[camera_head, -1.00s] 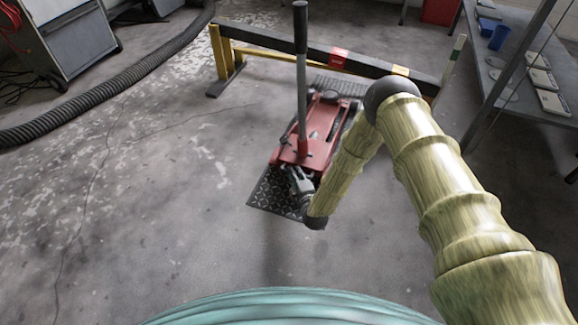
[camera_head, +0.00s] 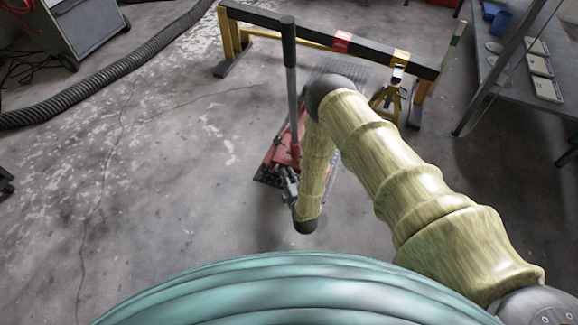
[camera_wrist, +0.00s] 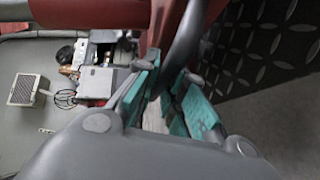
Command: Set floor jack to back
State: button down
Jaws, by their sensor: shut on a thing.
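The red floor jack (camera_head: 270,158) is near the middle of the head view, partly hidden behind my arm. Its long grey handle with a black grip (camera_head: 291,75) stands nearly upright. My gripper (camera_head: 287,182) is at the jack's near end, low down. In the wrist view, my gripper (camera_wrist: 172,95) has its teal-padded fingers closed around a dark curved bar of the jack (camera_wrist: 183,45). Red jack body (camera_wrist: 190,20) shows at the top. The fingers partly hide the bar, so the exact contact is unclear.
A black rail on yellow legs (camera_head: 310,36) stands behind the jack. A yellow jack stand (camera_head: 388,98) is right of my arm. A shelf table (camera_head: 505,70) is at right, a grey cabinet (camera_head: 85,25) and thick black hose (camera_head: 120,88) at left.

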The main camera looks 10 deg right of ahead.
jog(key=shift+s+a+f, duration=0.1)
jog(key=shift+s+a, duration=0.25)
jog(key=shift+s, duration=0.15)
jog(key=c, duration=1.5)
grip_release()
jog(key=shift+d, duration=0.1)
jog(key=v, duration=1.2)
